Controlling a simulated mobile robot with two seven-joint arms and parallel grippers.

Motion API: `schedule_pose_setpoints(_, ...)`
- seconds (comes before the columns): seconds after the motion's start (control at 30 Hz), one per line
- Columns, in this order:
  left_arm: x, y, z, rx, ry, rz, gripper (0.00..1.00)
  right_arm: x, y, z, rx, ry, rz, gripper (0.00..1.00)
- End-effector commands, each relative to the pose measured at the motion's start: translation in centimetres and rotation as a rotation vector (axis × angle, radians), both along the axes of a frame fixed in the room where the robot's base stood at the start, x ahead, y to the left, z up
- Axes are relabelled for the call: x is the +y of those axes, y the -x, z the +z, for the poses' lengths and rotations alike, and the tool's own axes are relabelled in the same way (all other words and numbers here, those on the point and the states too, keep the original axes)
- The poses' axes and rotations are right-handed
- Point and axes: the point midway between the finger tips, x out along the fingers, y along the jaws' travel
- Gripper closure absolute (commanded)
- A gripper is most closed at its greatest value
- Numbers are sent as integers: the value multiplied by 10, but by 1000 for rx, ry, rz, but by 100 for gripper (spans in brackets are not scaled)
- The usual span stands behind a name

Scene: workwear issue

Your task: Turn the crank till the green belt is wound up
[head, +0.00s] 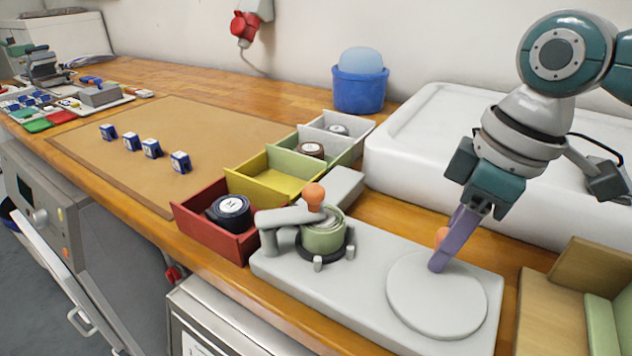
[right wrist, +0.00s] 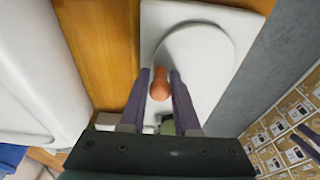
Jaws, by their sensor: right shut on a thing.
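The winder is a pale grey base (head: 350,285) on the wooden bench. On its right end lies a round grey crank disc (head: 440,297) with an upright orange knob (head: 442,234). My right gripper (head: 438,262) comes down from above with its purple fingers shut on that knob. The right wrist view shows the knob (right wrist: 160,84) between both fingers. On the base's left end, the green belt (head: 323,236) sits coiled around a post, with grey pegs beside it. A grey arm with another orange knob (head: 315,196) reaches over it.
Behind the winder are a red bin (head: 195,226) holding a dark roll, a yellow bin (head: 275,186), and green and grey bins. A white sink (head: 410,135) lies behind my right arm. A wooden tray (head: 545,300) stands close on the right.

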Motion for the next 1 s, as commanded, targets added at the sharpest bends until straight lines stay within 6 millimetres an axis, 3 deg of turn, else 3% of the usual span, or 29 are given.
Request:
schedule_pose_setpoints(0.17, 1, 0, -3, 0, -4, -3, 50, 11, -9, -1, -14, 2, -7, 90)
schedule_pose_setpoints(0.33, 2, 0, -3, 0, -7, -4, 50, 26, -12, 1, -13, 2, -6, 95)
schedule_pose_setpoints(0.63, 2, 0, 12, 0, -7, -4, 50, 45, -5, 6, -10, -2, -4, 98)
schedule_pose_setpoints(0.8, 2, 0, 10, 0, -6, -4, 50, 46, -4, 3, -7, 0, -4, 100)
schedule_pose_setpoints(0.83, 2, 0, 10, 0, -6, -4, 50, 46, -4, 3, -7, 0, -4, 76)
schedule_pose_setpoints(1.0, 1, 0, 10, 1, -3, -2, 50, 45, -4, 3, -6, 0, -4, 57)
